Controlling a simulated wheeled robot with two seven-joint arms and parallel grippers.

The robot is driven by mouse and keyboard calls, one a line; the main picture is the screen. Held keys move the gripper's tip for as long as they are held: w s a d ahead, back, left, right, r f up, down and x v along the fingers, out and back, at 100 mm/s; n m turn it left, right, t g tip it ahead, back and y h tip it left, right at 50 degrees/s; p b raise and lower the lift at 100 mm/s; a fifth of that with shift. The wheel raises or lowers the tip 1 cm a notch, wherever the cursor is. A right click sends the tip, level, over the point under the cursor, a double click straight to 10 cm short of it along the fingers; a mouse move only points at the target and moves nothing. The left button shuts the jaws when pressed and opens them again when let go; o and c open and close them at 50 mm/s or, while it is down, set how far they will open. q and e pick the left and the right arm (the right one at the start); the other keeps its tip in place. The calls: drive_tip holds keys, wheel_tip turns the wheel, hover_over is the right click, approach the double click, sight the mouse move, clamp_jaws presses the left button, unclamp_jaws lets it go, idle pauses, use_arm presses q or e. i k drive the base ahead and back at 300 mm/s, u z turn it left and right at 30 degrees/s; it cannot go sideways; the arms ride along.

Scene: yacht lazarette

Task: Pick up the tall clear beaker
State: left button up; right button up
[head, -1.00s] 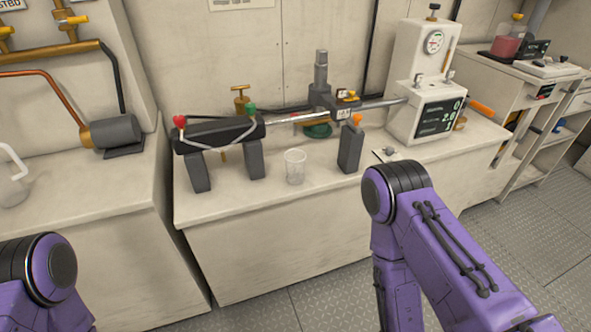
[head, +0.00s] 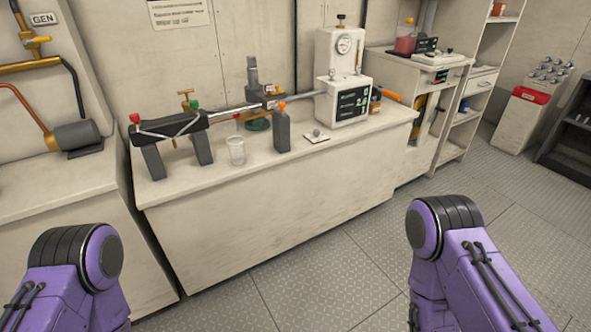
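The clear beaker (head: 237,151) stands upright near the front edge of the cream counter (head: 270,190), left of the middle of the head view. It stands between a dark grey support leg on its left and a dark upright block (head: 282,131) with an orange top on its right. Purple links of my two arms show at the bottom left and bottom right, well apart from the beaker. Neither gripper is in view.
A dark clamped bar assembly (head: 168,127) stands left of and behind the beaker. A white gauge machine (head: 340,77) stands further right. A small white plate (head: 316,136) lies on the counter. The checkered metal floor (head: 330,250) before the counter is clear.

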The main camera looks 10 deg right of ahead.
sight(235, 146)
drive_tip(key=z, duration=0.35)
drive_tip(key=k, duration=0.25)
drive_tip(key=u, duration=1.2)
drive_tip(key=i, duration=0.65)
drive_tip(key=u, duration=0.3)
